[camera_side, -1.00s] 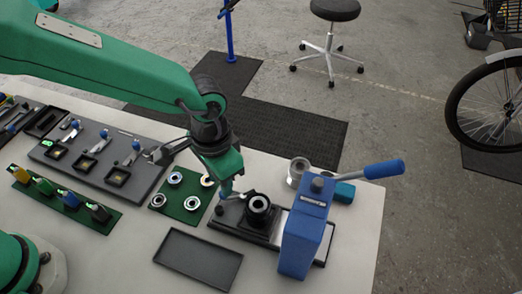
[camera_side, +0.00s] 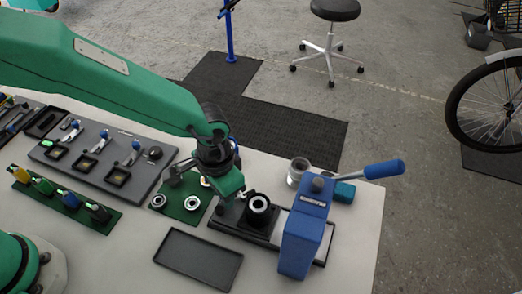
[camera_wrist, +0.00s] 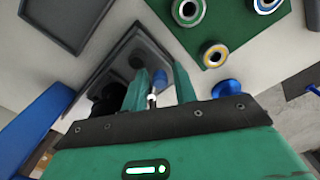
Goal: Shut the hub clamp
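The hub clamp (camera_side: 258,222) is a dark block on a base plate, with a round black hub (camera_side: 258,204) upright in it. In the wrist view the clamp's grey base (camera_wrist: 127,48) lies beyond my fingers, and the hub shows dark at their left. My gripper (camera_side: 239,199) is low at the clamp's left side. In the wrist view its two green fingers (camera_wrist: 159,88) are apart, with a slim silver rod with a blue end (camera_wrist: 153,99) between them. I cannot tell whether they touch the rod. The clamp's closure is partly hidden by my gripper.
A blue press (camera_side: 304,235) with a long lever (camera_side: 383,170) stands right of the clamp. A black tray (camera_side: 198,260) lies in front. A green mat (camera_side: 180,211) with rings lies left. A metal cup (camera_side: 298,170) stands behind. The table's front right is clear.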

